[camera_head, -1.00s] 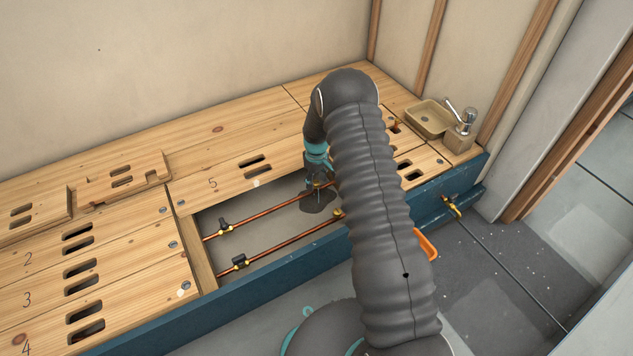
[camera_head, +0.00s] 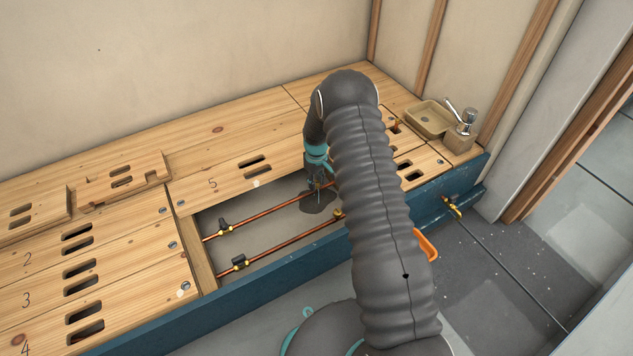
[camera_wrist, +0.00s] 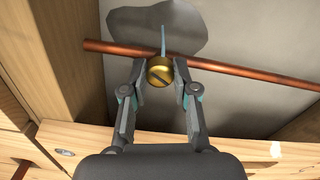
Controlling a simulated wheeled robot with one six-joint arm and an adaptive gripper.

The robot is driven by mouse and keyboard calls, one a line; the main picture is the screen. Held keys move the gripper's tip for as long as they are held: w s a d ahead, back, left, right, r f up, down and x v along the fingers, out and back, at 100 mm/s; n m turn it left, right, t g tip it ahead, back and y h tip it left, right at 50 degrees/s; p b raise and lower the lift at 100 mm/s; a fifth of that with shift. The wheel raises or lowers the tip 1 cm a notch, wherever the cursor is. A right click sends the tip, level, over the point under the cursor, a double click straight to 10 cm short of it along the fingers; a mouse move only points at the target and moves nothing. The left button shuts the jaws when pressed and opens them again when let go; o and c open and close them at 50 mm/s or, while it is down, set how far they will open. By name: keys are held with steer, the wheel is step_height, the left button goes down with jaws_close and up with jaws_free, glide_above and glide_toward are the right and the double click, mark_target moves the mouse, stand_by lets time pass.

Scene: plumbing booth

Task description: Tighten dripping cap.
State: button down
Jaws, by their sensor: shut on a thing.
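The brass cap (camera_wrist: 160,72) shows in the wrist view at the middle of a copper pipe (camera_wrist: 240,79), with a dark slot across its face. My gripper (camera_wrist: 159,75) has a finger on each side of the cap and is shut on it. A thin pale blue streak of water (camera_wrist: 163,38) shows beyond the cap, over a dark wet patch (camera_wrist: 155,30) on the grey floor. In the head view my gripper (camera_head: 318,185) reaches into the open floor bay, and my arm hides part of it. The wet patch (camera_head: 318,203) also shows there.
Wooden floor panels (camera_head: 110,265) with slots surround the bay. A second copper pipe (camera_head: 285,245) runs nearer the blue front beam (camera_head: 140,335). Black-handled valves (camera_head: 223,225) sit on the pipes. A basin and tap (camera_head: 428,118) stand at the back right.

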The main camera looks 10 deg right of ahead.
steer(key=m+b, duration=0.2)
steer(key=m, duration=0.3)
steer(key=shift+m, duration=0.3)
steer(key=m+b, duration=0.1)
steer(key=m, duration=0.5)
steer(key=shift+a, duration=0.1)
stand_by(0.4)
steer(key=c, duration=0.9)
jaws_free()
step_height(320, 180, up, 12)
